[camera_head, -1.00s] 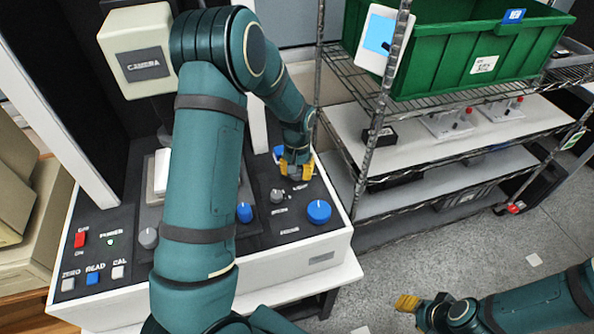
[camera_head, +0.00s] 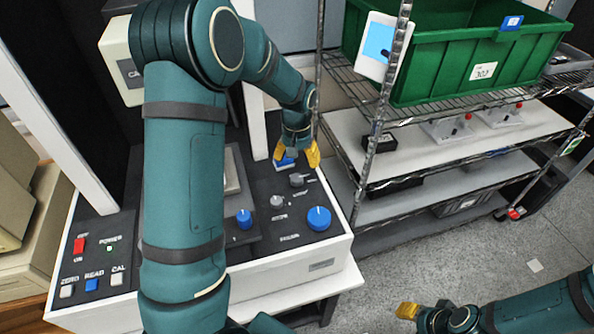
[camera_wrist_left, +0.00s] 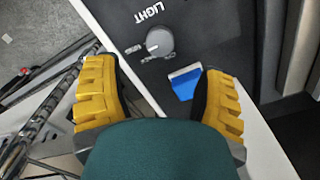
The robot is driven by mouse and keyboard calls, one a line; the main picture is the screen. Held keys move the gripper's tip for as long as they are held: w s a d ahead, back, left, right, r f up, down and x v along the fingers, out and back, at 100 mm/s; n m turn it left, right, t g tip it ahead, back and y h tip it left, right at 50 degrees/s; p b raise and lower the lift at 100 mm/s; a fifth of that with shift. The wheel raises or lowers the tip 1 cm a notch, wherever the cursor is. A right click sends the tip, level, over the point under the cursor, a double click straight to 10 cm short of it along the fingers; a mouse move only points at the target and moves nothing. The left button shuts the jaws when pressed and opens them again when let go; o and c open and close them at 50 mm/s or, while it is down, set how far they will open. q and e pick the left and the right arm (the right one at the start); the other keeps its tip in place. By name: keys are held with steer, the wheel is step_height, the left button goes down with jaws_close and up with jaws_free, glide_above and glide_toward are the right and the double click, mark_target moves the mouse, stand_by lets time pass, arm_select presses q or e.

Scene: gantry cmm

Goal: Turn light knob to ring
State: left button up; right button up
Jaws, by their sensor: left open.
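The light knob (camera_head: 297,180) is a small grey round knob on the dark control panel, beside the LIGHT label. In the left wrist view the light knob (camera_wrist_left: 159,42) shows a pale pointer line towards small white marks at its left, too small to read. My left gripper (camera_head: 296,156) is open, with its yellow fingers spread, just behind the knob and apart from it.
A blue part (camera_head: 285,164) lies close to the left gripper's fingers. A grey knob (camera_head: 277,201), a large blue knob (camera_head: 319,217) and a smaller blue knob (camera_head: 244,218) stand nearby. A wire shelf (camera_head: 384,130) with a green bin (camera_head: 470,62) is at the right.

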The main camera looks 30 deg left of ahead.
mark_target(297, 177)
arm_select(q)
steer(key=shift+r, duration=2.2)
